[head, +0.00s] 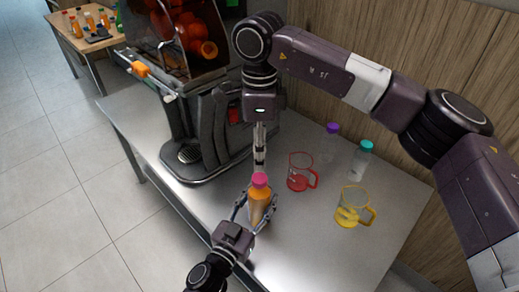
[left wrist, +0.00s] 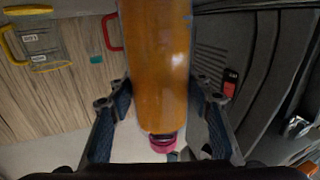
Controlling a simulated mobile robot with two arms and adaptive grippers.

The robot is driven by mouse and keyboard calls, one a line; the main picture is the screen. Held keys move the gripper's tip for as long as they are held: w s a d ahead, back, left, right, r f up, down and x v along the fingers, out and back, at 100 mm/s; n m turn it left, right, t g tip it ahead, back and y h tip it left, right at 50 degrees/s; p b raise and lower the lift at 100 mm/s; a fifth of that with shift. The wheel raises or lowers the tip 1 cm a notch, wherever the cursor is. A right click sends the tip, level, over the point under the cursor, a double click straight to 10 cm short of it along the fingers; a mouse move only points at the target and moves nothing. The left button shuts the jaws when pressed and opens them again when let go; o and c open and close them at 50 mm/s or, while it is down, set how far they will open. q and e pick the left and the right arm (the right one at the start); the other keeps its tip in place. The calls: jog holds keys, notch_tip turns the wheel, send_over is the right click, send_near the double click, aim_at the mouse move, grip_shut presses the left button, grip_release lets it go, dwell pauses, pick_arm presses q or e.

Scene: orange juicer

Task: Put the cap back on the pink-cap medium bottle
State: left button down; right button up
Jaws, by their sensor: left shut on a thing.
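The bottle (head: 258,204) holds orange juice and stands upright near the table's front edge. My left gripper (head: 256,212) is shut around its body from the front. The bottle's orange side (left wrist: 158,65) fills the middle of the left wrist view between the two fingers. The pink cap (head: 260,179) is at the bottle's mouth, and it also shows in the left wrist view (left wrist: 163,143). I cannot tell whether it is fully seated. My right gripper (head: 260,163) points straight down just above the cap. Its fingers are seen edge-on, so their opening and any contact are unclear.
The juicer (head: 208,125) stands left of the bottle. A red-handled jug (head: 300,178) and a yellow-handled jug (head: 350,213) stand to the right. A purple-cap bottle (head: 331,130) and a teal-cap bottle (head: 363,155) are behind them. Bare tabletop (head: 300,240) lies right of the bottle.

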aim_at(260, 178)
jog(key=shift+f, duration=0.1)
jog(key=shift+f, duration=3.9)
jog(key=shift+c, duration=0.4)
grip_shut()
jog(key=shift+o, duration=1.2)
grip_release()
jog(key=shift+r, duration=0.1)
notch_tip(260, 178, up, 12)
